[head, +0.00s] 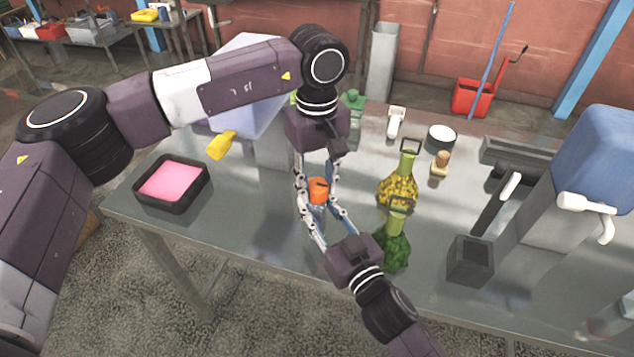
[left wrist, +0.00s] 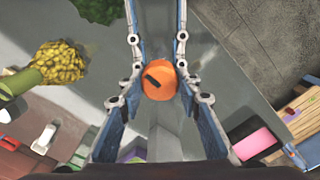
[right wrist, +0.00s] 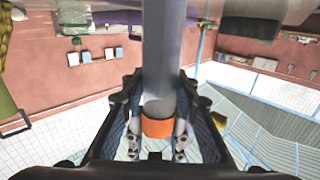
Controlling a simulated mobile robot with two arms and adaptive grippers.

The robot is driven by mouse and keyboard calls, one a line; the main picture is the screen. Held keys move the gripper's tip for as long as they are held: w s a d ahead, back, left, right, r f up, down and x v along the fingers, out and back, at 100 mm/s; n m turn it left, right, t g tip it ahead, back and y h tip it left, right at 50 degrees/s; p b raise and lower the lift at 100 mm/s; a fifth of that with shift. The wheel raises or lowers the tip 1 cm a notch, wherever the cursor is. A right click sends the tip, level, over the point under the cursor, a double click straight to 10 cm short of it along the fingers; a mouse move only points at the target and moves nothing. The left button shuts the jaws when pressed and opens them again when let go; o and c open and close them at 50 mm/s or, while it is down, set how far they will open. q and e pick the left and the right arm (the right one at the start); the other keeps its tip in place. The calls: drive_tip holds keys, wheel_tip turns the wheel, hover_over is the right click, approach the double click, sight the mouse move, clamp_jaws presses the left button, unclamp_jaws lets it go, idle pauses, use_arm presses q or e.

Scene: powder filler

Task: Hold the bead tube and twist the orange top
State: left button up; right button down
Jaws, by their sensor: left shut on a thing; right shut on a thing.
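The orange top (head: 318,190) sits near the middle of the head view, between my two grippers. It has a dark mark on its upper face in the left wrist view (left wrist: 158,82). My left gripper (head: 317,178) comes down from above, with its fingers closed at the sides of the orange top. My right gripper (head: 325,215) reaches in from the near right, its fingers closed around the bead tube (head: 317,212) just under the top. In the right wrist view, a grey shaft (right wrist: 158,60) lines up with the orange top. The fingers hide much of the tube.
A yellow flask (head: 398,190) and a green flask (head: 393,248) stand close to the right gripper. A pink-filled tray (head: 172,182) is at the table's left. A dark square cup (head: 471,262) and a blue-topped machine (head: 600,160) are at right. The table front is clear.

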sight(317, 183)
use_arm(q)
drive_tip(key=shift+w, duration=0.1)
drive_tip(key=o, duration=1.2)
drive_tip(key=shift+r, duration=0.1)
wheel_tip(317, 183, up, 12)
drive_tip(key=shift+f, duration=0.1)
use_arm(e)
drive_tip(key=c, duration=1.4)
unclamp_jaws()
drive_tip(key=shift+c, duration=0.2)
